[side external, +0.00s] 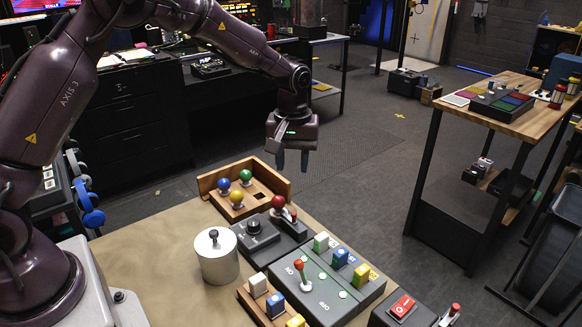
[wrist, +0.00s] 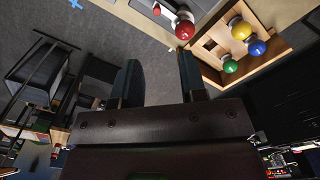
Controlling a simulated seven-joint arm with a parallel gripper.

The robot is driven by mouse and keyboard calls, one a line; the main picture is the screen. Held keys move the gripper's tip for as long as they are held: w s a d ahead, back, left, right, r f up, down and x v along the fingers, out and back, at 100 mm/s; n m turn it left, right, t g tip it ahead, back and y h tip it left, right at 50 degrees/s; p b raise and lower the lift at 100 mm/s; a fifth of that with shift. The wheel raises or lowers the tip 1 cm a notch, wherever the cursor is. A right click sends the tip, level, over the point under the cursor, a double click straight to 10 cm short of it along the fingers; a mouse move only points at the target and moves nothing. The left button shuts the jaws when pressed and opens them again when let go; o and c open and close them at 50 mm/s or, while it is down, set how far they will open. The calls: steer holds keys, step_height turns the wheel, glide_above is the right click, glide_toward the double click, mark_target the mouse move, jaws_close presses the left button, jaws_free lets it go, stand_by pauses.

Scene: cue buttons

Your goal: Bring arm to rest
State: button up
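My gripper (side external: 292,160) hangs in the air with its fingers pointing down, beyond the far edge of the table (side external: 150,246). In the wrist view its two dark fingers (wrist: 160,80) stand apart with nothing between them, so it is open and empty. It touches nothing. A wooden tray (side external: 274,180) with a blue ball (side external: 224,184), a green ball (side external: 246,176) and a yellow ball (side external: 237,197) lies nearer on the table, below and to the left of the gripper. A red ball knob (side external: 278,202) on a dark box stands beside the tray.
A metal canister (side external: 216,262), a dark dial box (side external: 256,236) and a grey panel (side external: 330,292) with a lever and coloured blocks crowd the table. A red rocker switch (side external: 403,305) sits at the front right. The air around the gripper is clear; another workbench (side external: 530,115) stands at the right.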

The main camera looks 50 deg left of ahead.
steer(key=s+r+m+t, duration=0.2)
steer(key=s+r, duration=0.3)
steer(key=s, duration=0.4)
steer(key=s+d+r+m+t, duration=0.1)
steer(key=s+r+m, duration=0.3)
steer(key=s, duration=0.5)
steer(key=s+d+r+m+t, duration=0.1)
steer(key=s+r+m+t, duration=0.1)
steer(key=s+r, duration=0.5)
steer(key=shift+s+r+m+t, duration=0.3)
steer(key=shift+s+m, duration=0.2)
steer(key=shift+s, duration=0.6)
stand_by(0.6)
